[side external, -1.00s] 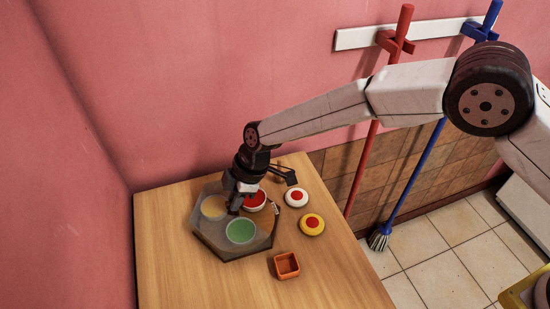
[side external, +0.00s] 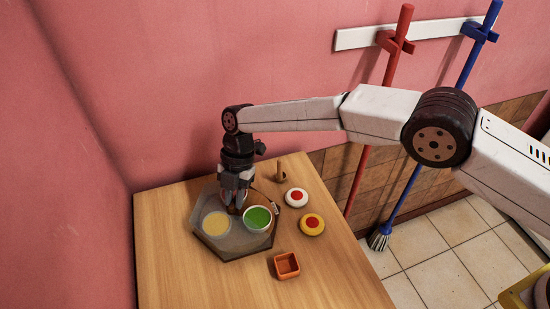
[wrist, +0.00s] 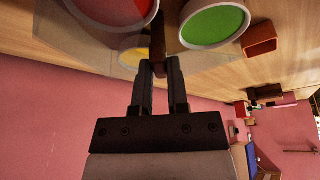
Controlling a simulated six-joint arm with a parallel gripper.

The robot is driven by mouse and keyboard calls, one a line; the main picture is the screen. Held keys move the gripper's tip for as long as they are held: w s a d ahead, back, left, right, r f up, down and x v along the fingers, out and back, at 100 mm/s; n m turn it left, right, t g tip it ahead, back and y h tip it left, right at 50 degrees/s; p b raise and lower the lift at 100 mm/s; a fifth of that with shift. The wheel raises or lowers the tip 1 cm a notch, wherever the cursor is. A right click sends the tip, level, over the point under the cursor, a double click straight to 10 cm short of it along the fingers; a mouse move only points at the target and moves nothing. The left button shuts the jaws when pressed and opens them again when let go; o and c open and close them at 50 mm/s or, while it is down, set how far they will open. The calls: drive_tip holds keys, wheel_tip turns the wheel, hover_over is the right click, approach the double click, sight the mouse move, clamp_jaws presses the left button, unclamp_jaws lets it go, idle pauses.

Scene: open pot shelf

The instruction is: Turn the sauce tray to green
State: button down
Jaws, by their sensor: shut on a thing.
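The sauce tray (side external: 238,250) is a grey hexagon on the wooden table, with round sauce wells. The green sauce (side external: 257,218) is on its right side, bright and clear beside the small pale marker at the right edge (side external: 276,208). The yellow sauce (side external: 216,224) is at the front left and looks duller. The red sauce (wrist: 112,8) shows in the wrist view, dulled, and is mostly hidden by my gripper in the side view. My gripper (wrist: 160,66) points down over the tray's middle, shut on the brown handle (wrist: 157,42).
A white disc with a red centre (side external: 296,198) and a yellow one (side external: 312,225) lie right of the tray. An orange square box (side external: 287,265) stands in front. A wooden peg (side external: 281,173) stands behind. The table's front left is clear.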

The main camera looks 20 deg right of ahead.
drive_tip(key=shift+w+n+g+h, duration=0.1)
drive_tip(key=shift+n+g+h, duration=0.45)
drive_tip(key=shift+n, duration=1.65)
drive_tip(key=shift+a+n+h, duration=0.1)
drive_tip(key=shift+n+h, duration=0.25)
drive_tip(key=shift+n, duration=0.65)
drive_tip(key=shift+h, duration=0.3)
drive_tip(key=c, duration=0.6)
unclamp_jaws()
drive_tip(key=shift+m, duration=0.5)
drive_tip(key=shift+m+y, duration=0.6)
drive_tip(key=shift+m, duration=0.2)
